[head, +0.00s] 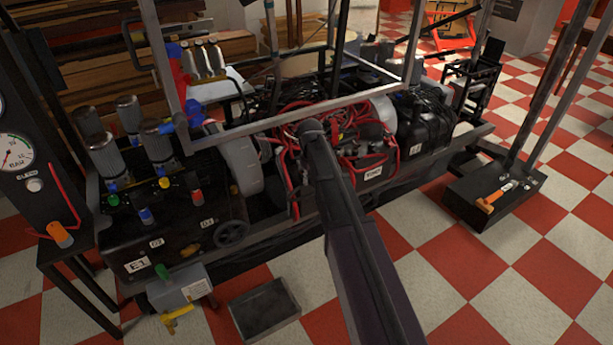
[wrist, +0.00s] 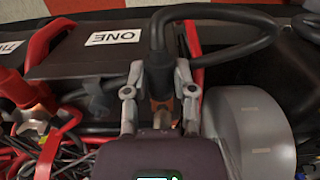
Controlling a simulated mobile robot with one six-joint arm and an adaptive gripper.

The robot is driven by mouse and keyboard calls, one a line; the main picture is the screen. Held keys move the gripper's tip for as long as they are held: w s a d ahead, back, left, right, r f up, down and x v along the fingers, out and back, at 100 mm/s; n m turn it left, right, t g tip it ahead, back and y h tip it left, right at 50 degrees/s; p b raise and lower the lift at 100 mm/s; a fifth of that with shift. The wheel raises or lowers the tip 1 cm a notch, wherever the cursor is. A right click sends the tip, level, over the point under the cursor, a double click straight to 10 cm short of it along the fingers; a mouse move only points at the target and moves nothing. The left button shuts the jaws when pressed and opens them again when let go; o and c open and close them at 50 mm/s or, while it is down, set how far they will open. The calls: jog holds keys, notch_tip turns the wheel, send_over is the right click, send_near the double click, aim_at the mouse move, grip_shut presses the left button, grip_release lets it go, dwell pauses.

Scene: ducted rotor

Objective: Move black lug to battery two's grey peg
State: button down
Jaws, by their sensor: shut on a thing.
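In the wrist view my gripper (wrist: 158,80) is shut on the black lug (wrist: 157,68), one finger on each side. The lug has a thick black cable rising from it and a copper-coloured part below. Beside it is a dark battery box (wrist: 200,40) with a white label reading ONE (wrist: 113,37). A second label (wrist: 10,47) is cut off at the left edge, so I cannot read it fully. I cannot make out battery two's grey peg for certain. In the head view my arm hides the gripper and the lug.
In the wrist view a red connector (wrist: 40,115) stands left and a grey cylinder (wrist: 255,125) is close on the right. Red and black cables crowd the surroundings. In the head view metal frame bars (head: 290,115) cross near my arm.

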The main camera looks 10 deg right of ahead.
jog(key=shift+s+d, duration=0.25)
jog(key=shift+s, duration=0.45)
jog(key=shift+s+d, duration=0.2)
jog(key=shift+s, duration=0.45)
jog(key=shift+s+d+r+p, duration=0.1)
jog(key=shift+s+r+p, duration=0.15)
jog(key=shift+r+p, duration=0.55)
jog(key=shift+s+d+r+p, duration=0.1)
jog(key=shift+s+r+p, duration=0.1)
jog(key=shift+r+p, duration=0.55)
jog(key=shift+f, duration=0.1)
jog(key=w+d, duration=0.3)
jog(key=d, duration=0.7)
jog(key=w+d, duration=0.3)
jog(key=d, duration=0.7)
jog(key=w+d, duration=0.4)
jog(key=d, duration=0.6)
jog(key=shift+w+a+f+b, duration=0.1)
jog(key=shift+w+f+b, duration=0.35)
jog(key=shift+f+b, duration=0.3)
jog(key=shift+w+a+f+b, duration=0.1)
jog(key=shift+w+f+b, duration=0.3)
jog(key=shift+f+b, duration=0.3)
